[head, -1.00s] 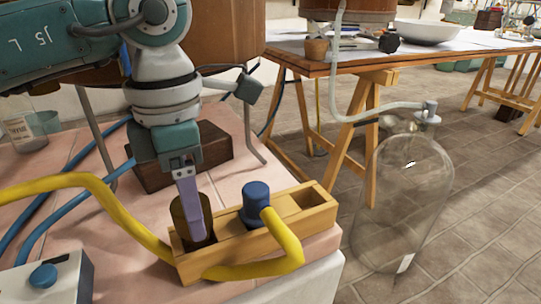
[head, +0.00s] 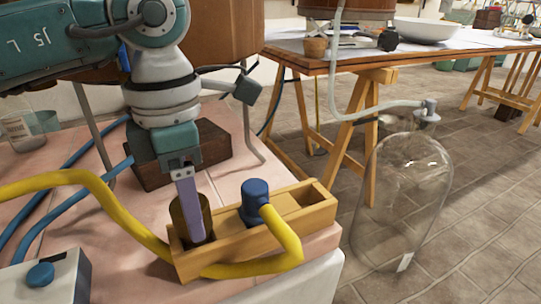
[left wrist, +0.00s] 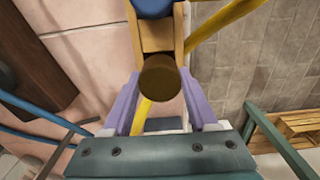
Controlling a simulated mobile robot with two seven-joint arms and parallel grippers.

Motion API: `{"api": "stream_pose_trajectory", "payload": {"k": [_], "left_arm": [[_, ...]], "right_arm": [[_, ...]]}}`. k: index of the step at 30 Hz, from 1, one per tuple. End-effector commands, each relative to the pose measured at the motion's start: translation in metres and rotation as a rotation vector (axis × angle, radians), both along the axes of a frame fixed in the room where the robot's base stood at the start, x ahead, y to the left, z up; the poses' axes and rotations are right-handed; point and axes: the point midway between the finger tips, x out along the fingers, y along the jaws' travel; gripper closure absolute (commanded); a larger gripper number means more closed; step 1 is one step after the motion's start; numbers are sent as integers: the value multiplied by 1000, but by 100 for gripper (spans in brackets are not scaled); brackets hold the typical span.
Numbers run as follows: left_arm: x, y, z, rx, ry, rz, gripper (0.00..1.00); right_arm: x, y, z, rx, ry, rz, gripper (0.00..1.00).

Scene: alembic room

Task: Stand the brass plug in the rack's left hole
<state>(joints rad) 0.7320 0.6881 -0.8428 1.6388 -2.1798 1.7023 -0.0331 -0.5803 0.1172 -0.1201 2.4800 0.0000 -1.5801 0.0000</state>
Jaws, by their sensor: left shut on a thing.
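The wooden rack (head: 240,244) lies on the pink tiled bench near its front edge. My left gripper (head: 192,228) points down at the rack's left end, its lilac fingers shut on the brass plug (head: 178,214). The plug is a dark brass cylinder and looks upright, with its lower end down in the rack's left hole. Its bottom is hidden by the rack wall, so I cannot tell whether it rests on the floor of the hole. The left wrist view shows the plug's round end (left wrist: 160,78) between both fingers. My right gripper is not in view.
A blue plug (head: 255,198) with a yellow hose (head: 284,238) stands in the rack's middle. The hose loops in front of the rack. A dark brown block (head: 180,165) lies behind. A box with a blue knob (head: 40,274) is at front left. A glass vessel (head: 402,195) stands right.

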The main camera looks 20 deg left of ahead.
Motion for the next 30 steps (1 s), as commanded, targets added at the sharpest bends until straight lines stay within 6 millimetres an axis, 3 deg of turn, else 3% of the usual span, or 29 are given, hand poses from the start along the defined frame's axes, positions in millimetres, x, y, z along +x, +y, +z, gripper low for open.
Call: {"api": "stream_pose_trajectory", "payload": {"k": [30], "left_arm": [[0,0,-7,0,0,0,100]], "right_arm": [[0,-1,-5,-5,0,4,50]]}}
